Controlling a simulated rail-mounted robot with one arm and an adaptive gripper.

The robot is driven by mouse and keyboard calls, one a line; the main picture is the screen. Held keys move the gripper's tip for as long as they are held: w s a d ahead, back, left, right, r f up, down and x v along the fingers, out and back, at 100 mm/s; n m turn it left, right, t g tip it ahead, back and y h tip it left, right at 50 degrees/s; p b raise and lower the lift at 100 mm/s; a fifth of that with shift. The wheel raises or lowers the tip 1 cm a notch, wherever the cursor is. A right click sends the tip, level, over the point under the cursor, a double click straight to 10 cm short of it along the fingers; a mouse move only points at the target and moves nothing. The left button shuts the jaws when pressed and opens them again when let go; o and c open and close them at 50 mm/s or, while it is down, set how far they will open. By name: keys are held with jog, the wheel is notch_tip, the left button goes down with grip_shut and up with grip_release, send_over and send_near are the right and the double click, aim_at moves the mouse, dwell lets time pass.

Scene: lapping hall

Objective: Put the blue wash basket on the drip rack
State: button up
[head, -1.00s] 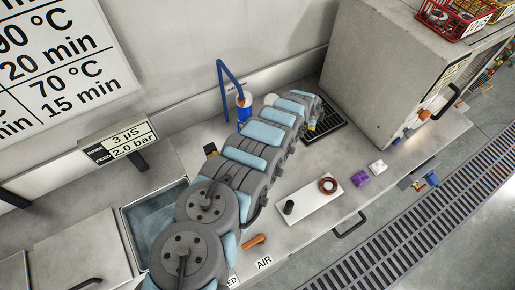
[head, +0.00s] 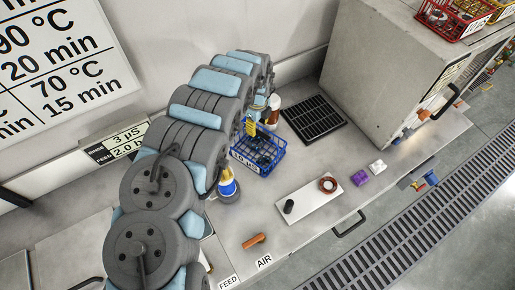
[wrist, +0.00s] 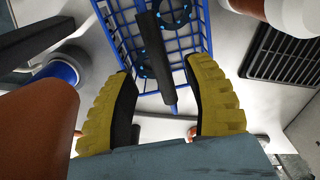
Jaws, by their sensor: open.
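The blue wash basket (head: 262,160) stands on the counter beneath the end of my arm, with a white label on its front and dark round parts inside. In the wrist view the wire basket (wrist: 120,42) lies ahead of my gripper (wrist: 166,95). The two yellow fingers with dark pads are spread apart, and a dark bar, seemingly the basket's handle, shows between them without visible grip. In the head view my gripper (head: 250,127) is at the basket's back edge, partly hidden by my arm. The black drip rack (head: 314,117) is bare, right of the basket; it also shows in the wrist view (wrist: 285,58).
A brown and white bottle (head: 273,112) stands between basket and rack. A white board (head: 308,198) with small parts lies in front. A large grey cabinet (head: 385,70) stands right of the rack.

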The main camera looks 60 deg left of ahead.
aim_at(257, 130)
jog(key=shift+d+f, duration=0.1)
jog(key=shift+f, duration=1.95)
grip_shut()
